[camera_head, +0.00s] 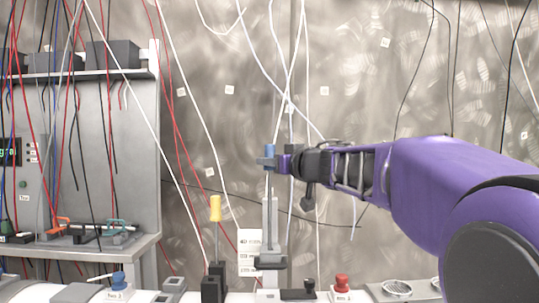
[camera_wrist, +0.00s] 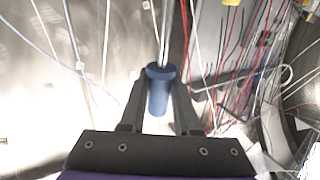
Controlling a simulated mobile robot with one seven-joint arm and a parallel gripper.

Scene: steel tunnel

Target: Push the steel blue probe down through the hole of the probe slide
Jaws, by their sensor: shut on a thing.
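The steel blue probe (camera_head: 270,151) has a blue handle with a thin grey rod below it. It stands upright in my gripper (camera_head: 268,162), high above the bench. In the wrist view the blue handle (camera_wrist: 159,92) sits between my two dark fingers (camera_wrist: 160,80), and the rod runs away from it. A grey upright (camera_head: 270,222) with a dark block (camera_head: 270,262) near its foot stands directly below the probe; it looks like the probe slide. Its hole, and how far the rod reaches into it, cannot be made out.
A yellow-handled tool (camera_head: 215,208) stands in a black holder left of the slide. A red knob (camera_head: 342,282) is on the right and a blue knob (camera_head: 119,279) on the left. A grey shelf unit (camera_head: 110,150) stands at left. Loose cables hang behind and around my gripper.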

